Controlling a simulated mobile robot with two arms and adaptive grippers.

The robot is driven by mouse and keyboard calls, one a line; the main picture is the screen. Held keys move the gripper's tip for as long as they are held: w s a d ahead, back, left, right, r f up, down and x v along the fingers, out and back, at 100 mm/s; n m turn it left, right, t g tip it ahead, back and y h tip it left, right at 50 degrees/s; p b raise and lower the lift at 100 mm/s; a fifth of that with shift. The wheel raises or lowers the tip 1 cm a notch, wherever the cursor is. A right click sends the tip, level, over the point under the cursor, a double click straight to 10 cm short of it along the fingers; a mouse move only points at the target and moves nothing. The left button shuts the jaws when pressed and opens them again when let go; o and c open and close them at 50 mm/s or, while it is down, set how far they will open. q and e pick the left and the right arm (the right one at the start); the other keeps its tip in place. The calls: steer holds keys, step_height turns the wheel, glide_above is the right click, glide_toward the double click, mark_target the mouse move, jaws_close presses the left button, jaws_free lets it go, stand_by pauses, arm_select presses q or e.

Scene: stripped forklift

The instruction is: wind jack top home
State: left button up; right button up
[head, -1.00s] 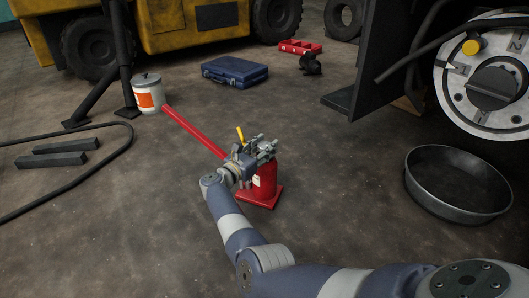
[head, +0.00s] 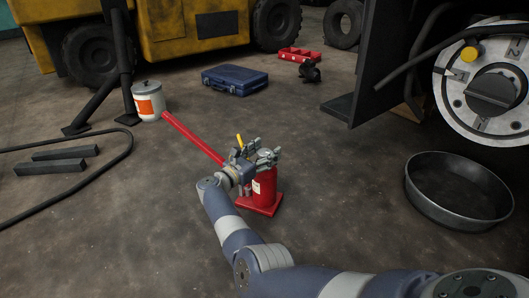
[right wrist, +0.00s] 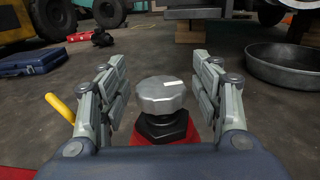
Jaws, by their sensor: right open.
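The red jack (head: 264,188) stands upright on its red base, with its long red handle (head: 192,138) reaching up to the left. In the right wrist view, its silver faceted top (right wrist: 161,94) sits above a black hex collar (right wrist: 162,127), with a pale mark on its upper face. My right gripper (head: 267,154) is at the top of the jack. In the right wrist view, my right gripper (right wrist: 161,72) is open, one finger on each side of the silver top, with gaps on both sides. A yellow lever (right wrist: 60,107) shows left of the fingers. My left gripper is out of view.
A white pot with an orange label (head: 148,102) stands near the handle's far end. A blue case (head: 235,80), a red tray (head: 299,54) and a grey pan (head: 458,190) lie around. Dark blocks and a hose are at left. Floor around the jack is clear.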

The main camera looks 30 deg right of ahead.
mark_target(265, 152)
step_height(265, 152, up, 10)
stand_by(0.6)
